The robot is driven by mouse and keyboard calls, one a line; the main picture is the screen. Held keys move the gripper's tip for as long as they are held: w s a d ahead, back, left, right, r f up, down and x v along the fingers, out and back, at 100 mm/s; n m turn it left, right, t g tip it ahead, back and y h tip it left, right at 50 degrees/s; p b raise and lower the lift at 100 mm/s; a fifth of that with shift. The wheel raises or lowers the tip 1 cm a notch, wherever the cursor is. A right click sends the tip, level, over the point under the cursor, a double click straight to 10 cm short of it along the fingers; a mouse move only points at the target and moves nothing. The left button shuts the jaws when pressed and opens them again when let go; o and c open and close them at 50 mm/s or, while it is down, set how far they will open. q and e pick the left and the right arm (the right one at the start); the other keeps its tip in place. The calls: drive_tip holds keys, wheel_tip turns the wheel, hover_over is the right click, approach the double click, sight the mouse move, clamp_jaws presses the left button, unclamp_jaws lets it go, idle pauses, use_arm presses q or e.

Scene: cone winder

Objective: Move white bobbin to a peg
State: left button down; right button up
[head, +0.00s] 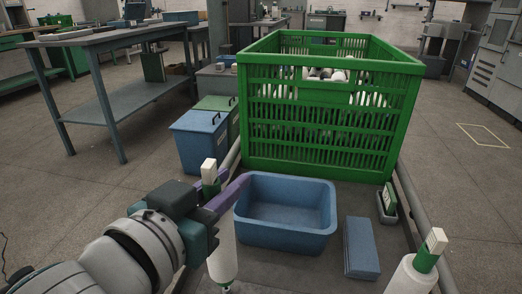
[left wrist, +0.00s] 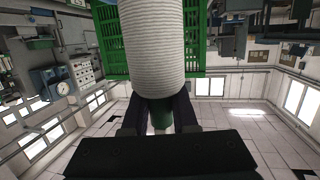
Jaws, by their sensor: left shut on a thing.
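The white bobbin (head: 222,254) hangs roughly upright below my left gripper (head: 232,182), just left of the blue tray. The gripper's purple fingers are shut on the green tube end at the bobbin's top. A white block (head: 209,171) shows above that green end. In the left wrist view the wound white bobbin (left wrist: 150,45) fills the upper middle, with its green end (left wrist: 161,114) between the dark fingers (left wrist: 160,125). A second white bobbin (head: 412,276) with a green top and white block stands at the lower right. I cannot make out a bare peg. My right gripper is out of view.
An empty blue tray (head: 285,238) lies ahead, with a flat blue block (head: 361,250) to its right. A green crate (head: 310,160) holding white bobbins stands behind. A small dark holder (head: 387,208), blue bin (head: 200,145) and metal rails flank the platform.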

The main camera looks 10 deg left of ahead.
use_arm(q)
drive_tip(key=shift+f+b, duration=2.15)
drive_tip(key=shift+f, duration=0.65)
idle(0.5)
drive_tip(key=c, duration=0.6)
unclamp_jaws()
drive_tip(key=p+v, duration=0.3)
drive_tip(key=v, duration=0.7)
drive_tip(key=shift+r, duration=0.1)
